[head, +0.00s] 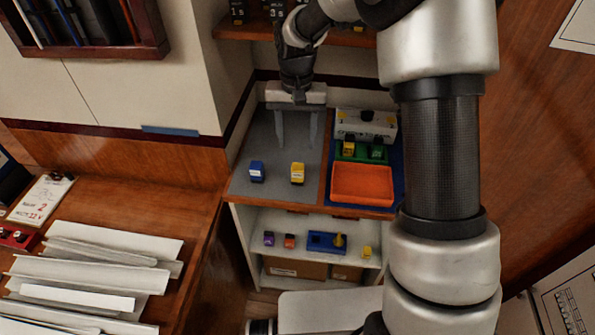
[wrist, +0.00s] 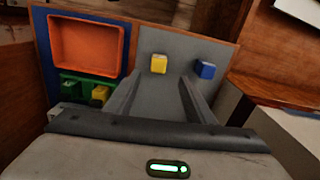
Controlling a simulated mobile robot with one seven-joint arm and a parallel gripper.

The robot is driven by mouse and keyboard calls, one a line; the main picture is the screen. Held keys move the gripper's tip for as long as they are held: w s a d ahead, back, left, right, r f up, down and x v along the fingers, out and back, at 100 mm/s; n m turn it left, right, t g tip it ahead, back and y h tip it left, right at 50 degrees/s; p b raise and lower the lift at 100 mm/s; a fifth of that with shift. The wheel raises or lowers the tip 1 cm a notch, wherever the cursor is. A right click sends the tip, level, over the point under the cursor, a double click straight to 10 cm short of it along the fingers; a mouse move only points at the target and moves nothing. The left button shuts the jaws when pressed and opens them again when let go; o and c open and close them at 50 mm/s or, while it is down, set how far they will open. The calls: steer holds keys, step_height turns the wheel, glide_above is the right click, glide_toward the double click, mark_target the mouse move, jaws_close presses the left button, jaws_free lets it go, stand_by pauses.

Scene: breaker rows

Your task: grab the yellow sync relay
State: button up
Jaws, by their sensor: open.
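A yellow relay (head: 297,173) with a pale label stands on the grey mat (head: 250,140); labels are too small to read. It also shows in the wrist view (wrist: 158,64). A blue relay (head: 257,171) stands to its left in the head view, and to its right in the wrist view (wrist: 205,70). My gripper (head: 296,145) is open and empty. In the wrist view its fingers (wrist: 158,82) point toward the yellow relay, apart from it. Another yellow relay (head: 349,147) sits in the green holder (head: 362,157) at the right.
An orange tray (head: 362,184) lies in front of the green holder, with a grey panel box (head: 365,125) behind. A wooden strip divides the two sides. The shelf below holds small blocks, including a yellow one (head: 367,252), and a blue holder (head: 326,241). The mat around the relays is clear.

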mark_target(298, 166)
step_height(298, 166, down, 12)
steer(key=shift+w+d+r+p, duration=0.1)
steer(key=shift+w+d+p, duration=0.05)
steer(key=shift+p, duration=0.15)
steer(key=c, duration=1.2)
